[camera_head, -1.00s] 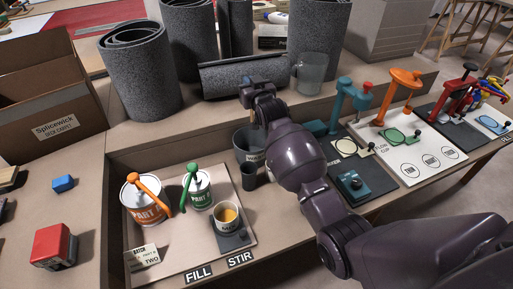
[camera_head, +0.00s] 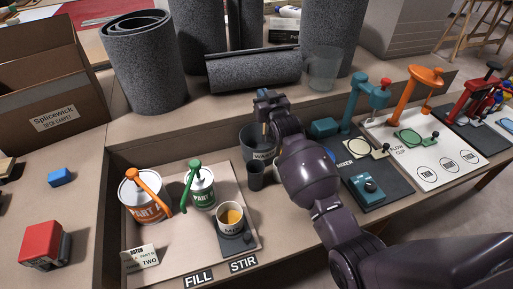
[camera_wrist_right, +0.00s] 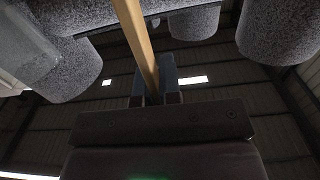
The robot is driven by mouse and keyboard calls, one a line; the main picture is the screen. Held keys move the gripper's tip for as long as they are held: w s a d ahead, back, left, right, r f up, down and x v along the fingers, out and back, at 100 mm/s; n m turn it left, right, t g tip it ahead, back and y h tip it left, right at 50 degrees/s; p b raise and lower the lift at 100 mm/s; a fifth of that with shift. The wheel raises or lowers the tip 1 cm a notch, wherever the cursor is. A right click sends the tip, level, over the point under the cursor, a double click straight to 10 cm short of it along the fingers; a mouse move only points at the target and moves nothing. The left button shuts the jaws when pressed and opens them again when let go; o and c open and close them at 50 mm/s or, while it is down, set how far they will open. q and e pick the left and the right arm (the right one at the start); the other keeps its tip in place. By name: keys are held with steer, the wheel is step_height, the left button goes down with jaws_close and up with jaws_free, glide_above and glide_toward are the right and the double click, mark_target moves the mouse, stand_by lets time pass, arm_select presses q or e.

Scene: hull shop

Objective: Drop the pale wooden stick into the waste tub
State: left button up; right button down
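The pale wooden stick (camera_wrist_right: 136,42) shows in the right wrist view, running from between the finger pads out past the top of the picture. My right gripper (camera_head: 263,112) is shut on it. In the head view the gripper is above the grey waste tub (camera_head: 250,140), close over its rim, and only a little of the stick can be made out there. I cannot tell whether the stick's far end is inside the tub. My left gripper is not in view.
A mixing cup (camera_head: 231,221) and two pump cans, orange-topped (camera_head: 139,203) and green-topped (camera_head: 200,190), stand nearer. Carpet rolls (camera_head: 145,68) and a clear jug (camera_head: 323,68) stand behind. A teal device (camera_head: 368,188) is right.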

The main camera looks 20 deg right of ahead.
steer(key=shift+f, duration=0.1)
steer(key=c, duration=1.2)
jaws_free()
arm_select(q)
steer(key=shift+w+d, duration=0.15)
arm_select(e)
steer(key=shift+s, duration=0.55)
arm_select(q)
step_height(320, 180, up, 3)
steer(key=p, duration=0.2)
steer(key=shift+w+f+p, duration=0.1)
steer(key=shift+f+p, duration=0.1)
steer(key=shift+p, duration=0.15)
arm_select(e)
steer(key=s, duration=0.9)
steer(key=shift+s+d, duration=0.15)
steer(key=shift+s, duration=0.2)
